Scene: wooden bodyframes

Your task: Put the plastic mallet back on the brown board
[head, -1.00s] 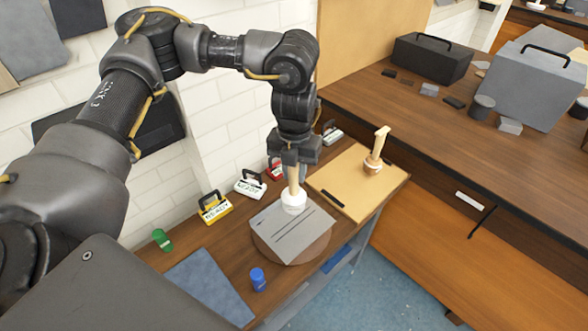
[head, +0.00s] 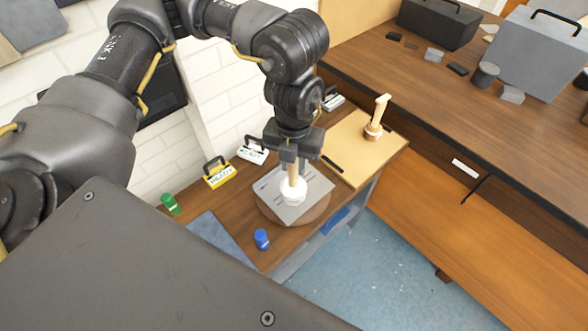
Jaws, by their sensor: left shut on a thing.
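My left gripper (head: 291,158) is shut on the wooden handle of a mallet with a white head (head: 292,191). The mallet hangs upright, head down, in front of a grey sheet (head: 312,190) on a round wooden turntable (head: 318,214). I cannot tell whether the head touches the sheet. The light tan-brown board (head: 352,165) lies right of and behind the gripper, on the same bench. My right gripper is not in view.
A yellow label stand (head: 219,175), a white one (head: 253,153), a green jar (head: 170,204) and a blue jar (head: 262,240) stand on the bench. A dark strip (head: 333,165) lies on the board's left edge. A bigger bench (head: 430,105) with toolboxes stands at right.

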